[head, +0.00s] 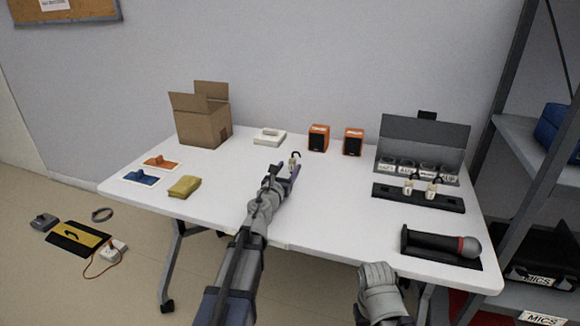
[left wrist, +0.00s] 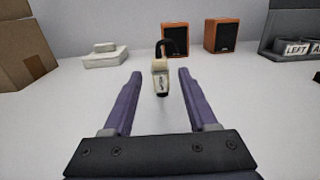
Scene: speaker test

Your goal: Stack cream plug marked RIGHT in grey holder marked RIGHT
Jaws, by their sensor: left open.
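A cream plug (head: 294,158) with a dark curved cord stands on the white table just ahead of my left gripper (head: 290,172). In the left wrist view the plug (left wrist: 160,78) is centred between the open purple fingers, a little beyond their tips; its dark lettering is too small to read. Several grey round holders (head: 406,169) stand in a row before a grey panel at the right. The leftmost reads LEFT in the left wrist view (left wrist: 294,48); I cannot clearly read which one says RIGHT. My right gripper (head: 380,285) is low at the table's front edge, its fingers not clear.
Two more cream plugs (head: 431,189) stand on a black strip (head: 455,204) before the holders. A microphone (head: 442,245) lies at front right. Two orange speakers (head: 318,138), a white box (head: 270,137) and a cardboard box (head: 200,122) stand behind. The table's middle is clear.

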